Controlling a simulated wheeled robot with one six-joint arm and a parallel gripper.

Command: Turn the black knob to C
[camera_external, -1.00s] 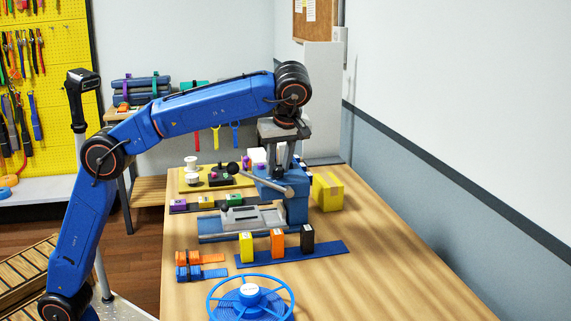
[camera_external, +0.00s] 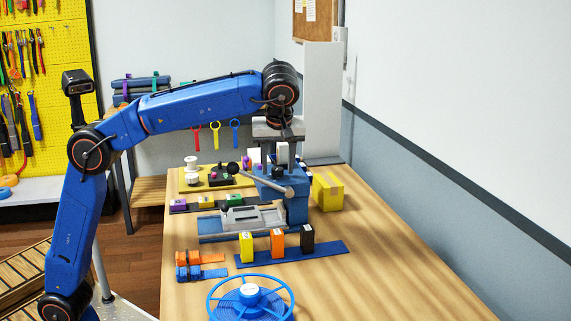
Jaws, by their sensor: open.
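My gripper (camera_external: 284,152) points down over the blue press-like fixture (camera_external: 296,209) in the middle of the table. It is open, and I see nothing held in it. A black ball (camera_external: 233,168) shows at the left end of the fixture's grey slanted lever (camera_external: 262,178). A dark plate (camera_external: 221,181) with small purple and black parts lies on the yellow board (camera_external: 189,184) behind it. I cannot tell for sure which black part is the knob. No letter C is readable at this size.
Yellow, orange (camera_external: 277,243) and black blocks stand on a blue strip in front of the fixture. A blue spoked wheel (camera_external: 250,292) is at the near edge. A yellow box (camera_external: 328,192) stands right of the fixture. The table's right side is clear.

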